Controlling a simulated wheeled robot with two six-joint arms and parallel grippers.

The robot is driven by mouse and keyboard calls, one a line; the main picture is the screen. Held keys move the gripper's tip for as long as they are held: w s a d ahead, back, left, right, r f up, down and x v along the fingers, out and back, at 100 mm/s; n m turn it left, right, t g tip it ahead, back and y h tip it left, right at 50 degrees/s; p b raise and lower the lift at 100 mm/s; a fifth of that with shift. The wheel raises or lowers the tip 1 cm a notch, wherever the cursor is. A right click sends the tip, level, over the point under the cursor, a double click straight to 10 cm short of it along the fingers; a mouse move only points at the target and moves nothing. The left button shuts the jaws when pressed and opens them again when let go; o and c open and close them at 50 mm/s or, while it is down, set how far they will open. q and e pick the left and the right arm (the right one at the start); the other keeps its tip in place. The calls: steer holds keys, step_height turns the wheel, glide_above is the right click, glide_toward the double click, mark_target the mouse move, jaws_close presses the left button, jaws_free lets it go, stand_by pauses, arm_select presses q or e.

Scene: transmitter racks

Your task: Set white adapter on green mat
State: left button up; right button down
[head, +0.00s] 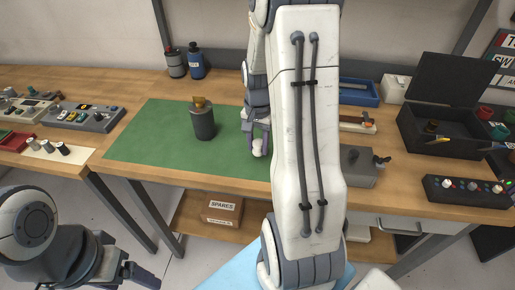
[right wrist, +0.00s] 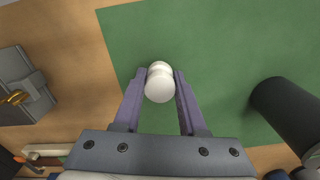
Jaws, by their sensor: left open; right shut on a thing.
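The white adapter (head: 257,150) is between the fingers of my right gripper (head: 258,140), over the right part of the green mat (head: 150,140). In the right wrist view the adapter (right wrist: 159,86) is gripped between the two purple fingertips, with the mat (right wrist: 215,50) behind it. My right gripper is shut on it. Whether the adapter touches the mat or hangs just above it, I cannot tell. My left gripper (head: 140,274) is open and empty at the lower left, off the table. My right arm hides the mat's right end in the head view.
A dark cylinder with a brass top (head: 202,122) stands on the mat, left of my right gripper. A grey box (head: 358,167) and an open black case (head: 440,125) stand to the right. Two bottles (head: 186,63) stand at the back. The mat's left part is clear.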

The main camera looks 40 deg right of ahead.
mark_target(258, 142)
steer(key=shift+f, duration=0.95)
steer(key=shift+f, duration=0.2)
steer(key=shift+c, duration=2.3)
jaws_free()
step_height(258, 142, up, 12)
steer(key=shift+r, duration=0.2)
